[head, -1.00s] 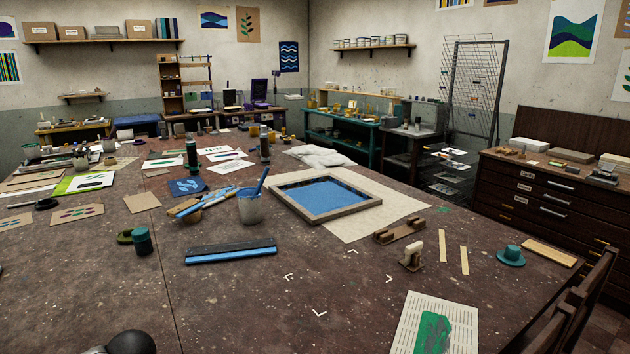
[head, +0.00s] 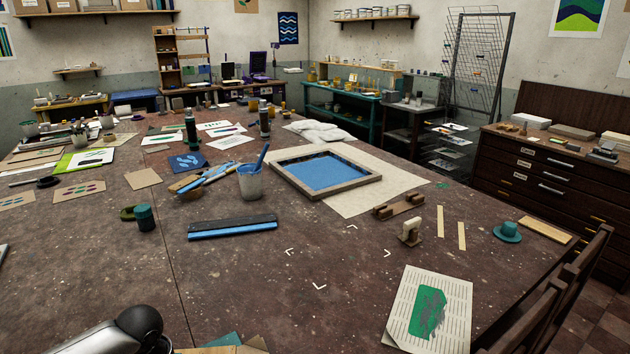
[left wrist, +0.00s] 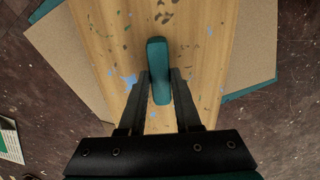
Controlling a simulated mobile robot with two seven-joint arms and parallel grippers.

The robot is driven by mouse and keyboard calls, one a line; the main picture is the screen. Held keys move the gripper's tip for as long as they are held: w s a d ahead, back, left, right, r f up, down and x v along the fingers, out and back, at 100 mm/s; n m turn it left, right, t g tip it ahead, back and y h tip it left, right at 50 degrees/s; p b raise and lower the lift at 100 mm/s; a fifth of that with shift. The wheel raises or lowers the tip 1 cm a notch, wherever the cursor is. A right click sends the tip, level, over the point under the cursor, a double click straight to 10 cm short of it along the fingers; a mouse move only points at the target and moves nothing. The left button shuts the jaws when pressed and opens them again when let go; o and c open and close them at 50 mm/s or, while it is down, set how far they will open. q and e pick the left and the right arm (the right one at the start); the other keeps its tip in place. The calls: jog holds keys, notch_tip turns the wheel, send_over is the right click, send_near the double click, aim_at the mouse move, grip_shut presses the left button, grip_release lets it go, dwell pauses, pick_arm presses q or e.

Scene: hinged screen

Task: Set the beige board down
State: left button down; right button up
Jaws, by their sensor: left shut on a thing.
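In the left wrist view, my left gripper (left wrist: 159,88) is shut on an upright teal handle (left wrist: 157,52). The handle stands over a paint-flecked wooden board (left wrist: 205,30); how they join is hidden. A plain beige board (left wrist: 62,48) shows from under the wooden board on both sides, with a teal sheet or board (left wrist: 252,88) under it. Whether these layers touch cannot be told. In the head view, only a teal corner (head: 222,341) and a beige edge (head: 256,344) show at the bottom, beside my left arm. My right gripper is not in view.
The brown table (head: 240,290) is bare around white corner marks (head: 320,287). A framed blue screen (head: 325,172) lies behind them, with a black-and-blue squeegee (head: 232,228) to the left. A printed sheet (head: 430,312) and a chair (head: 560,300) are at right.

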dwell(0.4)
pick_arm(q)
jog(key=shift+f+b, duration=0.55)
jog(key=shift+f, duration=0.5)
jog(key=shift+r, duration=0.1)
jog(key=shift+r, duration=0.1)
jog(key=shift+r+p, duration=0.9)
jog(key=shift+p, duration=0.5)
jog(key=shift+p, duration=0.45)
